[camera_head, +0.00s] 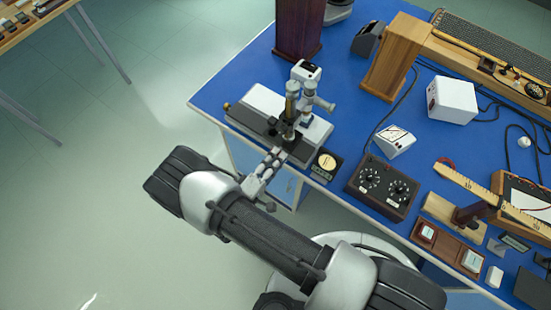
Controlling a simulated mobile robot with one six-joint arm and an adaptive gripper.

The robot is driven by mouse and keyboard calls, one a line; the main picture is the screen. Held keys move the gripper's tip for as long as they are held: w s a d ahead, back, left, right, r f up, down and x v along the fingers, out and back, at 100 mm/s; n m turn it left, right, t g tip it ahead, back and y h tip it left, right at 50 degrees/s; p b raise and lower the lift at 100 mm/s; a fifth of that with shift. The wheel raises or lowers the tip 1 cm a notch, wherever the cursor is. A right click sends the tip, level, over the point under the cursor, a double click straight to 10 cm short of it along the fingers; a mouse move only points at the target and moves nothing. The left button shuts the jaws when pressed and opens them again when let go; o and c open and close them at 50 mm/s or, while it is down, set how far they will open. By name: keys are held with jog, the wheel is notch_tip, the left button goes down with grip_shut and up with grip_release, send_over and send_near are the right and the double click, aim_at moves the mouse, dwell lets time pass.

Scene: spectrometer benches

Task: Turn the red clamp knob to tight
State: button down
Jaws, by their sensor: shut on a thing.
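My gripper (274,158) reaches the front edge of a microscope-like instrument (291,105) on the blue bench. My gripper is shut on a small part at the front of this base. The part sits between the fingertips and is mostly hidden, so its red colour does not show; by its place it appears to be the clamp knob. How far the knob is turned cannot be seen.
A black two-dial box (382,187), a small white meter (395,141) and a white box (452,100) stand further right. A dark wooden post (299,27) rises behind.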

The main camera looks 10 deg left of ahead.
jog(key=c, duration=1.7)
grip_release()
jog(key=v, duration=1.2)
jog(key=shift+d, duration=0.1)
